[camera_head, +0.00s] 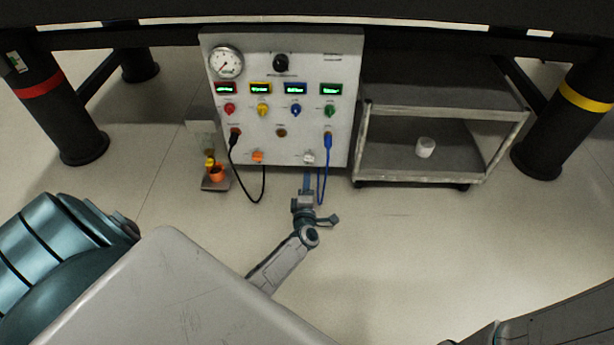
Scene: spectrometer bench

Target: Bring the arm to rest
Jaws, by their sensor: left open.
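My left arm reaches up from the bottom middle. Its gripper (307,186) is just in front of the lower right part of the grey instrument panel (345,110), below a white knob (309,157) and left of a blue cable (322,185). It is open, and I see nothing held in it. Whether it touches the panel or the cable I cannot tell. Part of my right arm shows at the bottom right corner; its gripper is out of the picture.
The panel has a gauge (226,62), several coloured knobs and lit displays, and a black cable (264,187). A small stand with an orange cup (217,173) is at its left. A grey cart (440,178) with a white cup (426,147) is at its right. Open floor lies in front.

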